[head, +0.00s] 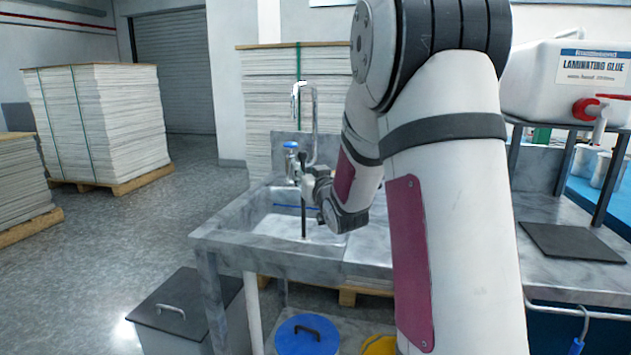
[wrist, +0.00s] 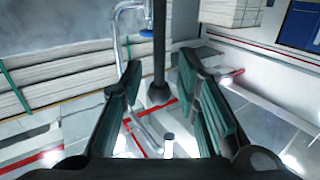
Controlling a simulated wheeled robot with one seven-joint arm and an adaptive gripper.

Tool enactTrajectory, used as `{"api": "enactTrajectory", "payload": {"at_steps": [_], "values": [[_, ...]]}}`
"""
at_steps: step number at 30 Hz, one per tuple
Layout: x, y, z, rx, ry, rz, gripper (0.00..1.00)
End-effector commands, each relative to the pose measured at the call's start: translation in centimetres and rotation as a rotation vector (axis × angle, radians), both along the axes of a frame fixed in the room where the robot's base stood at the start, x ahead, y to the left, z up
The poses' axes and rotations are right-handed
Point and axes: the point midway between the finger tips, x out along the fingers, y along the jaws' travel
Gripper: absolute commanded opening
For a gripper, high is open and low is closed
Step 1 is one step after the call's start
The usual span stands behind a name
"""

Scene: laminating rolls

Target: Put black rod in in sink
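The black rod (head: 303,212) is thin and upright at the sink (head: 262,226), with its lower part inside the basin in the head view. I cannot tell whether its lower end touches the basin floor. In the wrist view the rod (wrist: 159,48) stands between my fingertips, with a gap on both sides and a wider round end low down. My gripper (head: 309,182) is over the sink, beside the rod, and partly hidden by my arm. In the wrist view my gripper (wrist: 160,66) is open, its green-padded fingers apart.
A tap (head: 305,110) with a blue handle stands behind the basin. A blue stick (head: 296,207) lies across the sink. A grey bin (head: 185,308) and a blue-lidded bucket (head: 307,337) stand below. A glue container (head: 565,85) is on the right shelf. Paper stacks (head: 100,120) stand left.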

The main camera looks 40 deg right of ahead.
Motion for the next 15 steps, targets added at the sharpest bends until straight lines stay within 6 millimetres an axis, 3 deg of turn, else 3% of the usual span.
{"api": "enactTrajectory", "payload": {"at_steps": [6, 15], "values": [[-4.5, 1.4, 0.1, 0.001, 0.000, -0.003, 0.29], [-7.6, 2.5, 0.1, 0.000, -0.001, -0.001, 0.29]]}}
